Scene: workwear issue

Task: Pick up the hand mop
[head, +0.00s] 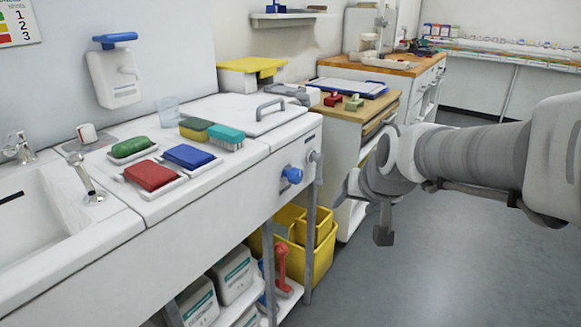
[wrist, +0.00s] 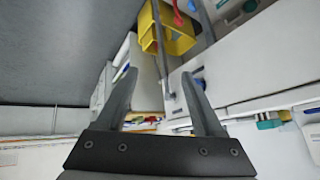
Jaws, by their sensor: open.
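No thing is clearly recognisable as a hand mop. A red-handled item (head: 281,265) stands upright by the yellow bucket (head: 295,258) under the counter; its lower end is unclear. The red handle (wrist: 178,12) and yellow bucket (wrist: 178,38) also show at the top of the wrist view. On the counter lie a teal-bristled brush (head: 227,137) and several coloured pads. My gripper (head: 364,208) is in the air right of the counter and bucket, apart from both. In the wrist view its two fingers (wrist: 160,78) are spread with nothing between them.
The white counter (head: 215,185) has a sink (head: 45,215) at left and a blue knob (head: 292,174) on its front. White containers (head: 232,275) stand on the shelf below. A wooden-topped cabinet (head: 345,118) stands behind. The grey floor (head: 430,285) at right is clear.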

